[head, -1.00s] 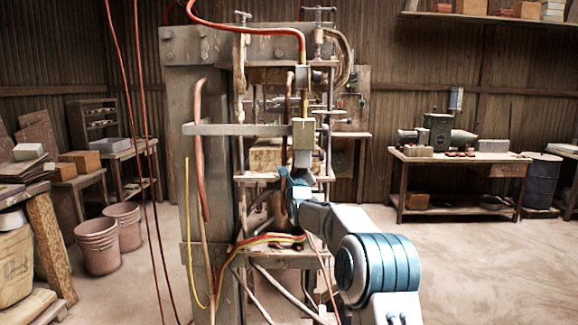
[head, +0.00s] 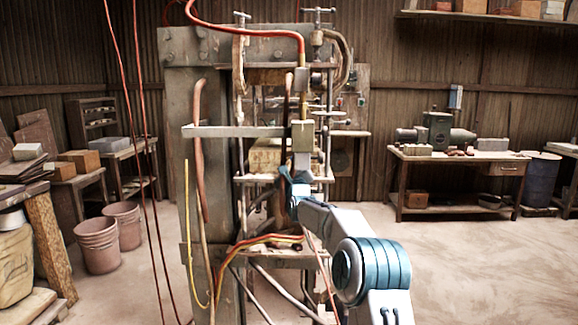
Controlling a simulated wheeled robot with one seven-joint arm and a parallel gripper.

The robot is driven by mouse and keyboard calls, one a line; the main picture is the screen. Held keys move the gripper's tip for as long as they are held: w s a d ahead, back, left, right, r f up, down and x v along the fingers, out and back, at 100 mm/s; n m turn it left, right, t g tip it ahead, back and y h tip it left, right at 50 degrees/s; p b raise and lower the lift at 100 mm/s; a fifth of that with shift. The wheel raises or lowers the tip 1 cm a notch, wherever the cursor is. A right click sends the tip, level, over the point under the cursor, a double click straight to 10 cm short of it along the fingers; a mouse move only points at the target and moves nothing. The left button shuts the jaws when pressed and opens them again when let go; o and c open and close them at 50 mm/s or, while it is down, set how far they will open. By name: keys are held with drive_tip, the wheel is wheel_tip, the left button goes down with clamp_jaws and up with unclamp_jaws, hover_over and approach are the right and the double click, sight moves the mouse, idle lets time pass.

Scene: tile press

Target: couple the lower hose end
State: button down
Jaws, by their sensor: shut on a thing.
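A red hose (head: 255,31) arches in from the top and hangs down in front of the press (head: 195,200). Its lower stretch meets a grey metal piece (head: 302,79), with a brass-coloured stem (head: 303,106) below. My gripper (head: 303,124) is in line under this stem, its grey body upright in front of the press frame. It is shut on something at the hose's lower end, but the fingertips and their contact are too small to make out. The port that the end meets cannot be told apart here.
A horizontal grey bar (head: 235,131) crosses the press at gripper height. Orange and yellow hoses (head: 262,240) lie on the lower shelf. Thin red cords (head: 146,150) hang at left near buckets (head: 96,246). A workbench (head: 460,157) stands at right.

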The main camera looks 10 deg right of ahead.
drive_tip(key=shift+w+r, duration=0.1)
drive_tip(key=shift+w, duration=0.25)
drive_tip(key=shift+r, duration=0.1)
drive_tip(key=shift+d, duration=0.1)
drive_tip(key=c, duration=1.5)
unclamp_jaws()
drive_tip(key=o, duration=0.3)
drive_tip(key=shift+w, duration=0.2)
drive_tip(key=shift+s+f, duration=0.1)
drive_tip(key=shift+f, duration=0.1)
drive_tip(key=shift+s+f, duration=0.2)
drive_tip(key=shift+s, duration=0.35)
drive_tip(key=b+v, duration=0.2)
drive_tip(key=v, duration=1)
drive_tip(key=shift+s+b, duration=0.25)
drive_tip(key=shift+b, duration=0.15)
